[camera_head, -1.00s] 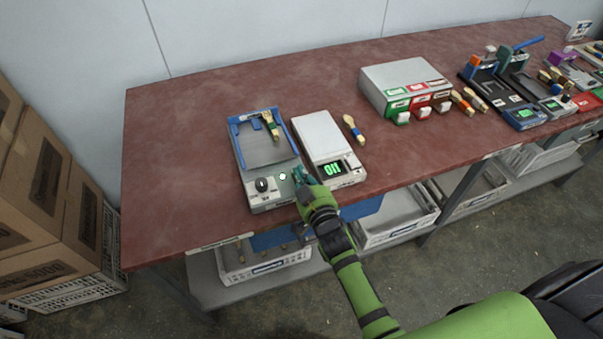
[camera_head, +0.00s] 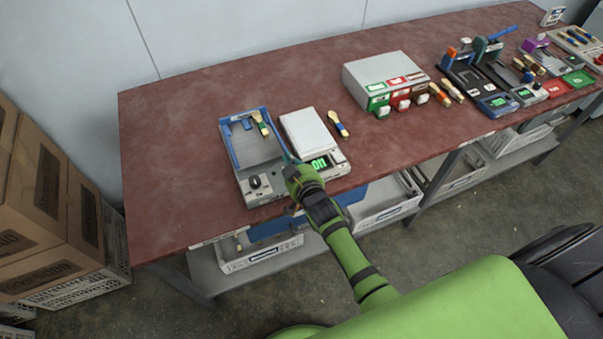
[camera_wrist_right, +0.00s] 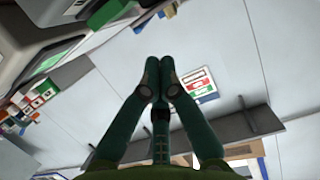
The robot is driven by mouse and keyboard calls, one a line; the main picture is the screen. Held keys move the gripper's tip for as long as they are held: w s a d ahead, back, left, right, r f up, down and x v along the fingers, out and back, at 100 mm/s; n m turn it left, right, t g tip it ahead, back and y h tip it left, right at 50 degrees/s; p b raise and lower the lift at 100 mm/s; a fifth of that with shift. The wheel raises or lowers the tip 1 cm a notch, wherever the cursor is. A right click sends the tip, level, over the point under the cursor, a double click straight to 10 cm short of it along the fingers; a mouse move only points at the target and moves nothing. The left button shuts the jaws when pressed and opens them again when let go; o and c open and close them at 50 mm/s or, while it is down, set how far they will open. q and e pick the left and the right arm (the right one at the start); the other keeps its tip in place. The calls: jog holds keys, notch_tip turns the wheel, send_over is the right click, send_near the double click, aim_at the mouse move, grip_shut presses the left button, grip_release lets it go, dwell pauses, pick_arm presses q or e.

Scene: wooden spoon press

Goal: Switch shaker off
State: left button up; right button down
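The shaker (camera_head: 241,152) is a blue-framed tray with a light grey front panel, at the left of the red-brown table. A black knob (camera_head: 254,181) sits on its panel. A wooden-handled spoon or brush (camera_head: 260,123) lies at its back right. My right gripper (camera_head: 289,160) is over the right end of the panel, between shaker and scale, and covers part of it. I cannot tell whether it touches. In the right wrist view its two green fingers (camera_wrist_right: 160,62) meet at the tips with nothing between them. My left gripper is out of view.
A white scale (camera_head: 305,133) with a lit green display stands close right of the shaker. Another wooden-handled tool (camera_head: 338,124) lies beside it. A grey box (camera_head: 396,75) with coloured labels stands further right. The table left of the shaker is clear.

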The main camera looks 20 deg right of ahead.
jog(key=b+v, duration=0.1)
jog(key=v, duration=0.9)
jog(key=shift+r+b, duration=0.3)
jog(key=shift+b, duration=0.1)
jog(key=shift+w+a, duration=0.1)
jog(key=s+f+n+g+b, duration=0.1)
jog(key=s+f+g, duration=0.35)
jog(key=f, duration=0.85)
jog(key=s+f+g+b, duration=0.1)
jog(key=s+f+g, duration=0.1)
jog(key=s+f, duration=0.8)
jog(key=s+d+f+g+b, duration=0.1)
jog(key=s+d+f+g, duration=0.2)
jog(key=s+f, duration=0.7)
jog(key=s+d+f+n+g+b, duration=0.1)
jog(key=s+f+g, duration=0.3)
jog(key=s+f, duration=0.7)
jog(key=s+d, duration=0.1)
jog(key=s, duration=0.2)
jog(key=shift+d+h, duration=0.3)
jog(key=shift+d, duration=0.05)
